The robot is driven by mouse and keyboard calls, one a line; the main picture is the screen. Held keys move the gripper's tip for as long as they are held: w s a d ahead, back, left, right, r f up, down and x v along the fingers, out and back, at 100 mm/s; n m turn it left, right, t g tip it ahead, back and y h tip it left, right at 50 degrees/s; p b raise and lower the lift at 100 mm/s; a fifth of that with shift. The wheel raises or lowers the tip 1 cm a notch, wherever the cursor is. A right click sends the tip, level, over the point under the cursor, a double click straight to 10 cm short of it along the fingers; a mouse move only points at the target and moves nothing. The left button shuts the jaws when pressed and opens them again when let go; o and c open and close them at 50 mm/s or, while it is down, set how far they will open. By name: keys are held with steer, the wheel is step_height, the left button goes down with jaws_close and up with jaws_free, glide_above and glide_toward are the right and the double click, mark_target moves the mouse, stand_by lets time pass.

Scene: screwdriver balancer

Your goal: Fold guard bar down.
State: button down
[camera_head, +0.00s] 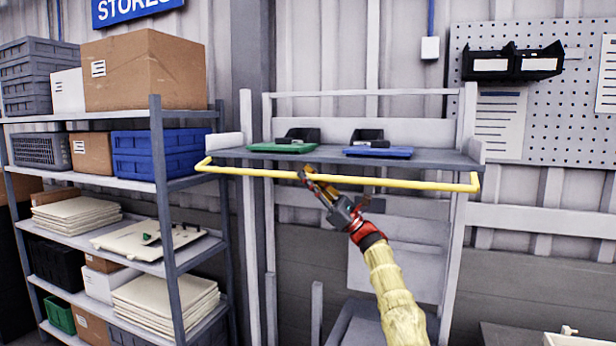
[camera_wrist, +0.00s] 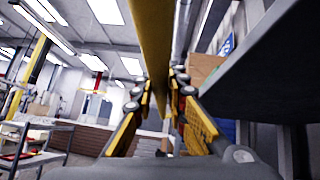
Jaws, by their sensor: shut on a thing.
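The yellow guard bar (camera_head: 404,183) runs across the front of the grey shelf (camera_head: 330,157), a little below the level of its top surface. Its bent ends meet the shelf's two sides. My gripper (camera_head: 306,174) reaches up from below and is shut on the bar, left of its middle. In the wrist view the bar (camera_wrist: 153,45) passes between the two yellow-padded fingers of my gripper (camera_wrist: 163,95). The shelf (camera_wrist: 262,62) shows dark at the right of that view. The fingertips' exact contact is partly hidden in the head view.
A green tray (camera_head: 282,147) and a blue tray (camera_head: 378,152) lie on the shelf, with dark bins behind them. A loaded storage rack (camera_head: 166,230) stands close at the left. A pegboard (camera_head: 540,120) hangs at the right. Open room lies before the shelf.

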steer(key=shift+f, duration=0.15)
steer(key=c, duration=1.8)
jaws_free()
steer(key=shift+o, duration=0.2)
steer(key=v, duration=1.2)
steer(key=shift+w, duration=0.15)
